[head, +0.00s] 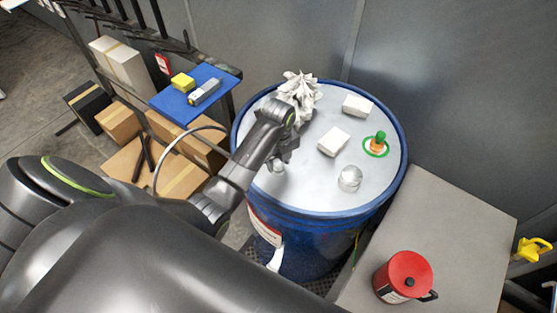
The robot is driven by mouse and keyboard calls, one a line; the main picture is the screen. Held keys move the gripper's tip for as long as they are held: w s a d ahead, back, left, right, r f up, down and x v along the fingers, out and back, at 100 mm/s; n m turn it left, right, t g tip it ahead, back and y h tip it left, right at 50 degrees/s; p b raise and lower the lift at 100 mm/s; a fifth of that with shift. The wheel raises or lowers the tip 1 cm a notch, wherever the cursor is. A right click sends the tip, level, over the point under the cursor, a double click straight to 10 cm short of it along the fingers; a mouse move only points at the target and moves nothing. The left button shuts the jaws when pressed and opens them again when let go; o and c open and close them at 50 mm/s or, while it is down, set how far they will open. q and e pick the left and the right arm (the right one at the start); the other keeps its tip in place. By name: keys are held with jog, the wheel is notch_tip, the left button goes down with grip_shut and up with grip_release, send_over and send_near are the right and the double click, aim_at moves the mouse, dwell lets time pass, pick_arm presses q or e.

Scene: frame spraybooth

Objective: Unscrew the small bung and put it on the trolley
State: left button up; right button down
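The blue drum (317,238) stands upright with a pale grey top. A round silvery cap (350,178) sits on the top near the front right; I cannot tell whether it is a bung. My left gripper (280,165) points down at the left part of the drum top. Its fingers are small and dark here, and I cannot tell whether they are open or hold something. Anything directly beneath them, such as the small bung, is hidden. My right gripper is not in view. I cannot tell for sure which surface is the trolley.
The drum top also bears a crumpled white cloth (299,92), two white blocks (334,142) and an orange-green item (377,143) in a green ring. A grey surface (445,215) at right bears a red can (404,274). A blue platform (222,78) holds small items at left, above cardboard boxes.

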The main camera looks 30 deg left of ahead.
aim_at(278, 163)
pick_arm(q)
jog(key=m, duration=0.9)
jog(key=c, duration=0.6)
jog(key=shift+n, duration=0.8)
jog(key=shift+c, duration=0.2)
jog(key=shift+r, duration=0.15)
jog(key=shift+r, duration=1.95)
